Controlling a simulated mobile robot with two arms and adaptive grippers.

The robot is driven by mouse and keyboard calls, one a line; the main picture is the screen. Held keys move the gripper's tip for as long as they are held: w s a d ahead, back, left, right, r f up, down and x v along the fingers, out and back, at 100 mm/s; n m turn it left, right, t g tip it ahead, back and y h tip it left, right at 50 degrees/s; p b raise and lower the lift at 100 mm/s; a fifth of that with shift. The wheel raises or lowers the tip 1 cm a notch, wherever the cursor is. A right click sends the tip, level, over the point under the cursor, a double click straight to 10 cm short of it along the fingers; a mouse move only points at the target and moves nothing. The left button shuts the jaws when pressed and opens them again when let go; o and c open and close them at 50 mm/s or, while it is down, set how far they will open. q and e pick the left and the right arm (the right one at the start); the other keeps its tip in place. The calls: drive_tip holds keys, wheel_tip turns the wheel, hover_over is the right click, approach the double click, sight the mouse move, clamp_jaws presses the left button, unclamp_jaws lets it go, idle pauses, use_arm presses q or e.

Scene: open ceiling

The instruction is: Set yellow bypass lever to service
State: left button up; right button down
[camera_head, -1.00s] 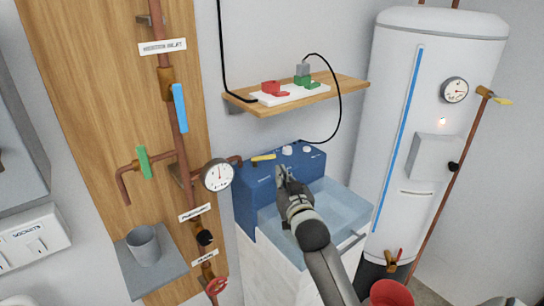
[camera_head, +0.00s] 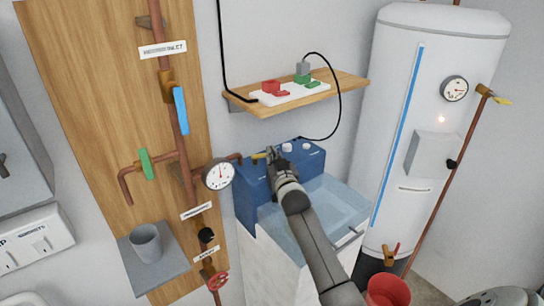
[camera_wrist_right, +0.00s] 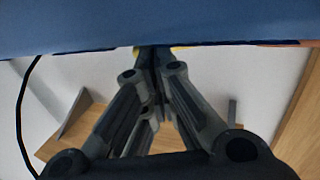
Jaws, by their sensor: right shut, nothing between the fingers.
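The yellow bypass lever (camera_head: 258,156) sits at the top left of the blue box (camera_head: 256,184), and its right part is hidden behind my right gripper. My right gripper (camera_head: 271,153) is shut and empty, with its fingertips right at the lever's right end. In the right wrist view the shut fingertips (camera_wrist_right: 153,50) reach the edge of the blue box (camera_wrist_right: 70,28). A bit of the yellow lever (camera_wrist_right: 180,48) shows just behind them. I cannot tell whether they touch it. My left gripper is not in view.
A wooden shelf (camera_head: 345,84) with a power strip is above the box. A round gauge (camera_head: 218,174) and pipes are to the left. A white tank (camera_head: 395,120) stands to the right. A clear basin (camera_head: 335,205) lies in front of the box.

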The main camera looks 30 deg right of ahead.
drive_tip(key=shift+w, duration=0.1)
drive_tip(key=shift+w+d+b, duration=0.45)
drive_tip(key=shift+w+d, duration=0.35)
drive_tip(key=shift+d, duration=0.05)
